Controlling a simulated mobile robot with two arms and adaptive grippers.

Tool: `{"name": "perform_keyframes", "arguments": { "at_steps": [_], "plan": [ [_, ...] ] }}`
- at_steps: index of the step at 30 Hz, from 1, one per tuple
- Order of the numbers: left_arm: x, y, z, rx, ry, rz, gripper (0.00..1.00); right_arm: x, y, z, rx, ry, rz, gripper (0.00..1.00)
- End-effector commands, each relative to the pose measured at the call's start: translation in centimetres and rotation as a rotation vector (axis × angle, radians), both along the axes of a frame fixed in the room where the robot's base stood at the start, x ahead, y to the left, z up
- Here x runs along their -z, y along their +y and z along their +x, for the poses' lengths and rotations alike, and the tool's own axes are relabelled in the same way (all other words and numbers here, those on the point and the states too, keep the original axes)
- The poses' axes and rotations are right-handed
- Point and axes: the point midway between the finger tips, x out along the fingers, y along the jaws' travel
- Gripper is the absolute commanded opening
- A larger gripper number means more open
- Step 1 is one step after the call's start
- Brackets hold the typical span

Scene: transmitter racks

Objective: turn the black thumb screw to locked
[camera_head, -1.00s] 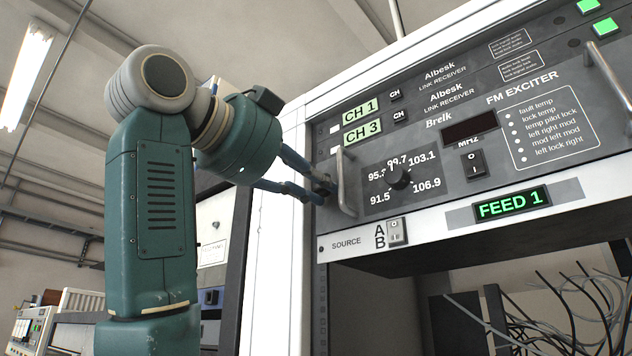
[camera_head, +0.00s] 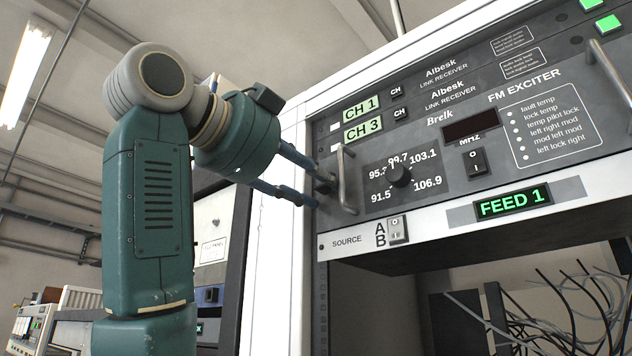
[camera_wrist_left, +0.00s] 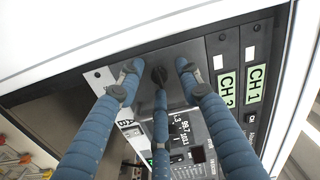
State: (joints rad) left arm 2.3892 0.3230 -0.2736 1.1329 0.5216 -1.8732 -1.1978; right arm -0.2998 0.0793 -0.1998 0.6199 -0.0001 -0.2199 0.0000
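My right gripper is not in view.
A metal handle (camera_head: 346,180) stands out just right of the fingers. Further right are a frequency knob (camera_head: 399,175) and a power switch (camera_head: 474,162). The white rack frame (camera_head: 268,250) is close at the left. Loose cables (camera_head: 570,315) hang below right.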

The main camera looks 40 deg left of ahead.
Motion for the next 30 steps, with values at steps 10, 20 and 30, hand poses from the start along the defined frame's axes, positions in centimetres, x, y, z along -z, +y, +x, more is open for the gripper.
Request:
{"name": "perform_keyframes", "arguments": {
  "at_steps": [10,20,30],
  "plan": [
    [-0.1,0.2,-2.1,0.000,-0.002,0.000,0.35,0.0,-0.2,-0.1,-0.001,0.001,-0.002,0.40],
    [-0.1,1.0,-8.9,-0.006,-0.005,-0.001,0.35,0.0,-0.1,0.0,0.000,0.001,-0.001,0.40],
    [0.1,1.1,-11.9,-0.001,0.000,-0.001,0.35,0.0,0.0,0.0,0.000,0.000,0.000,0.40]
  ]
}}
